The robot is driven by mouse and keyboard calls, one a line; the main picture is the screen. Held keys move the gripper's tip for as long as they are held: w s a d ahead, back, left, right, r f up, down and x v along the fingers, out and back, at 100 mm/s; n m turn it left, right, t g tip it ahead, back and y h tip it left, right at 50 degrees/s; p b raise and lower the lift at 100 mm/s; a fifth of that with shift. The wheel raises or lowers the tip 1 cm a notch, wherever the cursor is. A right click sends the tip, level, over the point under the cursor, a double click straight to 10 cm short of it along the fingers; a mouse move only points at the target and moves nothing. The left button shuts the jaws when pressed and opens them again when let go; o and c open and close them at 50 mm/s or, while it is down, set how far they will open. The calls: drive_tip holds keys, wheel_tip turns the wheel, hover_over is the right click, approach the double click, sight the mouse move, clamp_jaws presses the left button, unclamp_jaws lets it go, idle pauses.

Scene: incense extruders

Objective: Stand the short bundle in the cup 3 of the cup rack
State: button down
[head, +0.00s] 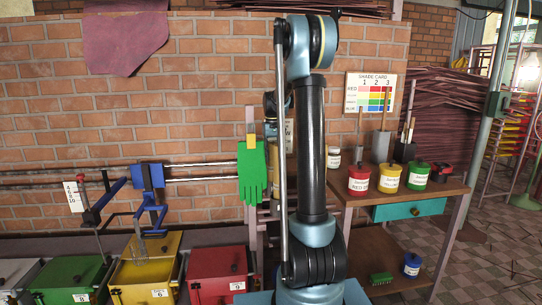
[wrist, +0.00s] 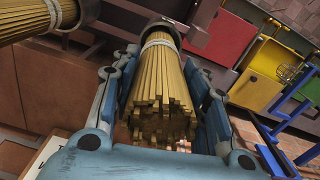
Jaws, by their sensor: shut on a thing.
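In the wrist view my gripper (wrist: 163,78) is shut around a bundle (wrist: 165,90) of yellow-brown sticks tied with a pale string. A second tied bundle (wrist: 35,18) shows at the upper left, apart from the held one. I cannot tell from these frames which bundle is shorter. In the head view my arm stands in front and hides the gripper. I cannot make out the cup rack or its cup 3 with certainty.
A wooden bench (head: 452,187) at right bears red (head: 359,181), yellow (head: 389,178) and green (head: 416,176) pots. Behind them, sticks stand in grey holders (head: 380,147). Coloured bins, including a red one (head: 217,273), line the lower left. A green glove (head: 252,172) hangs beside my arm.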

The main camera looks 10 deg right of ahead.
drive_tip(key=c, duration=0.8)
unclamp_jaws()
drive_tip(key=shift+c, duration=0.2)
drive_tip(key=shift+r, duration=0.1)
wheel_tip(320, 180, up, 12)
drive_tip(key=shift+f, duration=0.15)
